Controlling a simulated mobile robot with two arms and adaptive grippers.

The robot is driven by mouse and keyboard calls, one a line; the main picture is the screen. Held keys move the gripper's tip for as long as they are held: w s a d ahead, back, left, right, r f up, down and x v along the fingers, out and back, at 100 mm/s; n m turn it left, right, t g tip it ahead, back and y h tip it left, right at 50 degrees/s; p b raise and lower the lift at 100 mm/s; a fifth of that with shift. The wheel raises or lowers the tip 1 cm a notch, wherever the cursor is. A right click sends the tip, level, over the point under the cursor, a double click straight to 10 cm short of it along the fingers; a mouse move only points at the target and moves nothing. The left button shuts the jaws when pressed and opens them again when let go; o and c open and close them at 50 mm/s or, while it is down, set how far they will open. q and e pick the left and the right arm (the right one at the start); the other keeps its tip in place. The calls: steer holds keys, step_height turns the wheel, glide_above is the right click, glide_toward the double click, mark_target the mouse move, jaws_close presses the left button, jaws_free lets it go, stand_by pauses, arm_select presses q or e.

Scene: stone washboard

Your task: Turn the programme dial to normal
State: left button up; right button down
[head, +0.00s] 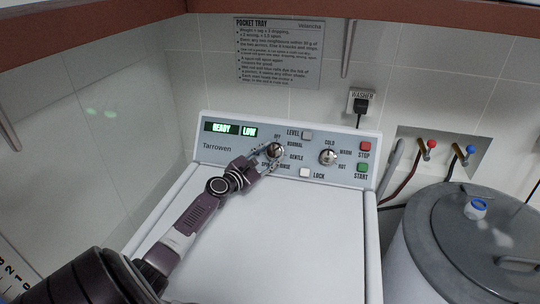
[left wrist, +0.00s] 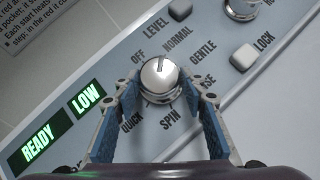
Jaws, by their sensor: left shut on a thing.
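The programme dial (head: 275,149) is a round silver knob on the washer's grey panel (head: 228,146). Its labels include off, normal, gentle, spin and quick. In the left wrist view the dial (left wrist: 160,76) has a dark mark pointing up, between off and normal and nearer the normal label (left wrist: 178,40). My left gripper (head: 267,157) reaches it from the lower left. In the left wrist view its blue-padded fingers (left wrist: 159,90) are shut on the dial's two sides. The fingers partly cover the rinse label. My right gripper is not in view.
A temperature knob (head: 328,157), a level button (head: 307,135), a lock button (head: 305,172), and red stop (head: 365,146) and green start (head: 362,168) buttons share the panel. The display (head: 230,129) reads ready and low. A lidded tub (head: 440,215) stands at right.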

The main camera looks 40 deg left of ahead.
arm_select(q)
steer(key=shift+f, duration=0.1)
steer(key=o, duration=1.2)
steer(key=shift+c, duration=0.2)
steer(key=s, duration=0.4)
steer(key=s+d, duration=0.1)
steer(key=s, duration=0.3)
steer(key=s+r, duration=0.1)
steer(key=s, duration=0.3)
steer(key=shift+d, duration=0.4)
